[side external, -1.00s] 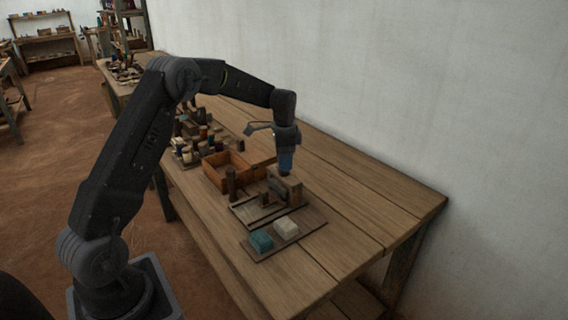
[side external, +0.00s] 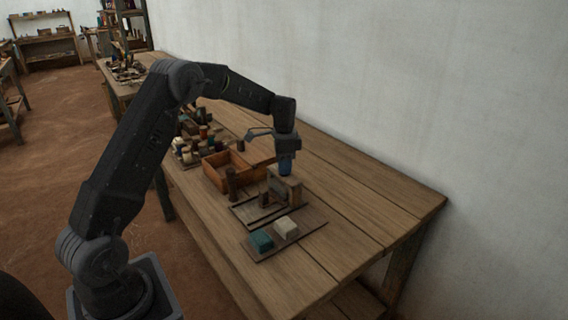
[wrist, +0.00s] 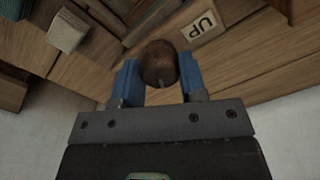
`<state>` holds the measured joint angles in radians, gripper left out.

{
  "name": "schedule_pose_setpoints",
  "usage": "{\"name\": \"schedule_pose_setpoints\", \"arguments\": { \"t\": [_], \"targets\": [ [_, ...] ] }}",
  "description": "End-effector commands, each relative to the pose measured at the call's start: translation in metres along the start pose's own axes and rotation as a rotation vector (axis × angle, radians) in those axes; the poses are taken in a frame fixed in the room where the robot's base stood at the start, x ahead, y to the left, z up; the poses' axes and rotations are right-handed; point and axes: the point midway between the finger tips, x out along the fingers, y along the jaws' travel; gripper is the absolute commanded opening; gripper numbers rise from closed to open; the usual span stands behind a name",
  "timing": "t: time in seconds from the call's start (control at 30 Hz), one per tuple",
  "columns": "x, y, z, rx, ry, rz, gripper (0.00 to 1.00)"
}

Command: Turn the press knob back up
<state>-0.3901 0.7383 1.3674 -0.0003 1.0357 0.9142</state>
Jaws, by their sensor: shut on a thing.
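The press knob (wrist: 159,64) is a round dark brown wooden knob with a small mark on its near edge. In the wrist view it sits between the two blue fingers of my gripper (wrist: 158,82), which is shut on it. In the side view my gripper (side external: 286,170) points straight down at the top of the wooden press (side external: 292,190), and the fingers hide the knob there.
A board (side external: 308,228) in front of the press holds a teal block (side external: 261,240) and a cream block (side external: 286,227). An open wooden box (side external: 214,175) stands behind the press, with several small items beyond. The table's right side (side external: 370,205) is clear, up to the wall.

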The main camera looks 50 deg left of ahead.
Motion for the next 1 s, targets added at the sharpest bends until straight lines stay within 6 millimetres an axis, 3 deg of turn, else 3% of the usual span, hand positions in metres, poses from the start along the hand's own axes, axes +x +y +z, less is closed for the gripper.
{"name": "schedule_pose_setpoints", "arguments": {
  "t": [0.47,1.0],
  "targets": [
    [-0.0005,0.0000,-0.0001,-0.106,0.000,0.000,0.15],
    [-0.0007,0.0000,-0.0001,-0.584,0.000,0.000,0.15]
  ]
}}
